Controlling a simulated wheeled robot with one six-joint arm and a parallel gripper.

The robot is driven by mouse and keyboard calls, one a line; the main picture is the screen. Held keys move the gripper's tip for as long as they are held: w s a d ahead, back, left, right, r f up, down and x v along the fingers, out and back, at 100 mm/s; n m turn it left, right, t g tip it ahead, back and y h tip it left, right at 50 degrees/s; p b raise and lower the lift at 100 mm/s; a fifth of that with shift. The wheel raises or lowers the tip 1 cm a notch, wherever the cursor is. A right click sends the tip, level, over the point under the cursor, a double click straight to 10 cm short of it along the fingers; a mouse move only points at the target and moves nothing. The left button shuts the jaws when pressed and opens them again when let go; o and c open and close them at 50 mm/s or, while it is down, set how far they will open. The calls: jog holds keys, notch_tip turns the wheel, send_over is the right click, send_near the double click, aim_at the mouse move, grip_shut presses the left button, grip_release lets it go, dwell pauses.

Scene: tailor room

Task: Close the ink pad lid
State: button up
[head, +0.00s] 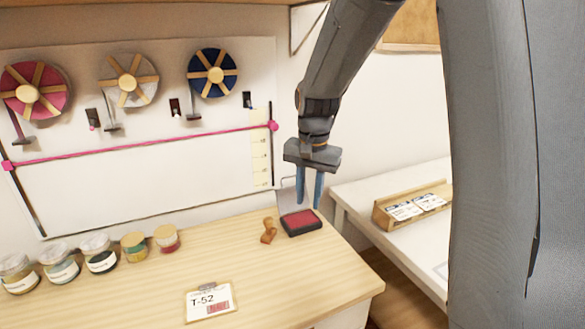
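The ink pad (302,223) is a dark tray with a red pad, lying on the wooden table near its right edge. Its lid (289,196) stands raised at the back of the pad, a thin, pale, seemingly see-through panel partly hidden behind my gripper. My gripper (309,204) points down above the back of the pad, close to the lid. Its two blue fingers are apart with a gap between them, and nothing shows held. I cannot tell whether a finger touches the lid.
A wooden stamp (269,231) stands just left of the pad. A T-52 card (210,301) lies at the front of the wooden table (330,274). Several jars (101,254) line its left side. A white table (400,240) with a card holder (412,207) is at right.

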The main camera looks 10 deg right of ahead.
aim_at(293, 176)
jog(key=w+r+m, duration=0.3)
jog(key=w+m, duration=0.1)
jog(key=w, duration=0.4)
jog(key=w+r+m, duration=0.4)
jog(key=w, duration=0.5)
notch_tip(293, 176, down, 8)
jog(key=p, duration=0.2)
jog(key=shift+w, duration=0.25)
jog(key=shift+d, duration=0.1)
jog(key=shift+r, duration=0.1)
grip_shut()
